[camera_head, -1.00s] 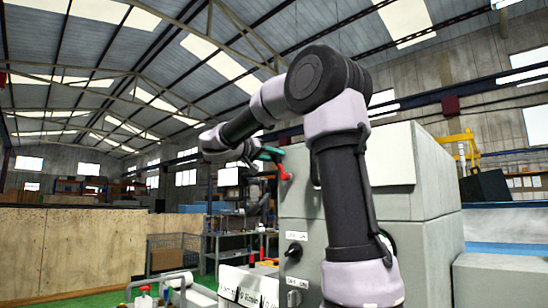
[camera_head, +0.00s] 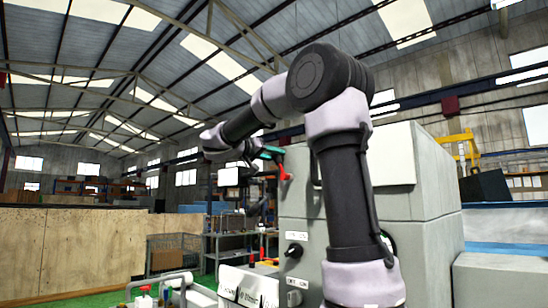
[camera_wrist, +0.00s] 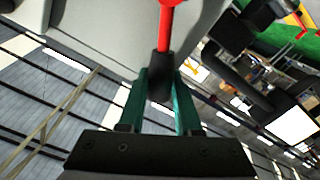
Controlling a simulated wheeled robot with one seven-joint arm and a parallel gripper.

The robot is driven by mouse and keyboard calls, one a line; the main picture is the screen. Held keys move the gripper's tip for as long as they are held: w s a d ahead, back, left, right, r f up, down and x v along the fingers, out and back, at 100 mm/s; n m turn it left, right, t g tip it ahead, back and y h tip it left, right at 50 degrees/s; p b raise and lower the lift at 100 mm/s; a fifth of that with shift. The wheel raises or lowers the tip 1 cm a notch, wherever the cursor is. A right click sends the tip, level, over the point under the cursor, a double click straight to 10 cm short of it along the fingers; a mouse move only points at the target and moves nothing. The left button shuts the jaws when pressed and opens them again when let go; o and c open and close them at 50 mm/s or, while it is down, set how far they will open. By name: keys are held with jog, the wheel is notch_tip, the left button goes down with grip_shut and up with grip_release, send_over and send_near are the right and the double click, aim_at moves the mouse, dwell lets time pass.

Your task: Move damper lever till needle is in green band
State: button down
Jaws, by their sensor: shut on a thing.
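The damper lever (camera_wrist: 165,35) is a red bar with a black grip (camera_wrist: 159,78) in the wrist view. My gripper (camera_wrist: 160,84) has teal fingers, shut on the black grip, one on each side. In the head view the red lever (camera_head: 286,173) is on the left edge of the grey machine cabinet (camera_head: 301,205), with the teal fingers of my gripper (camera_head: 272,153) at its upper end. No needle or green band can be made out in either view.
A black knob (camera_head: 293,250) and a lower switch (camera_head: 297,283) are on the cabinet front. My arm covers part of the cabinet. A metal shelf (camera_head: 222,236) stands behind at left, and a wooden panel wall (camera_head: 70,250) at far left.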

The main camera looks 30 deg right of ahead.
jog(key=shift+s+d+r+m, duration=0.15)
jog(key=shift+s+m, duration=0.2)
jog(key=shift+m, duration=0.2)
jog(key=shift+s+d+r+m, duration=0.15)
jog(key=shift+s+m, duration=0.2)
jog(key=shift+m, duration=0.2)
jog(key=c, duration=0.6)
grip_release()
jog(key=shift+a, duration=0.1)
jog(key=v, duration=1)
jog(key=shift+a, duration=0.35)
jog(key=shift+s, duration=0.15)
